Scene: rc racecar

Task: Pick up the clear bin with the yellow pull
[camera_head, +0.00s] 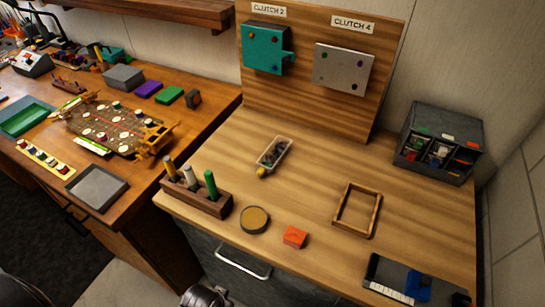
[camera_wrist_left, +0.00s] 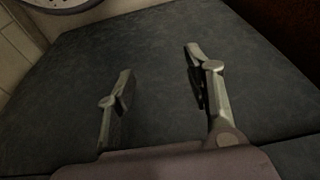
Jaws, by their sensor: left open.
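The clear bin (camera_head: 275,152) lies on the light wooden workbench, near the middle of the head view. It is a small, narrow see-through tray with dark small parts inside. Its yellow pull (camera_head: 261,172) is at the end facing the front of the bench. My left gripper (camera_wrist_left: 158,70) shows in the left wrist view with its two fingers apart and nothing between them. A dark grey carpet-like surface fills the view beyond the fingers; the bin is not in that view. A dark part of my own arm shows at the bottom edge of the head view.
A wooden holder (camera_head: 194,196) with upright tubes, a round tin (camera_head: 254,219) and an orange block (camera_head: 295,237) stand in front of the bin. An empty wooden frame (camera_head: 357,210) lies to its right. Bare wood surrounds the bin.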

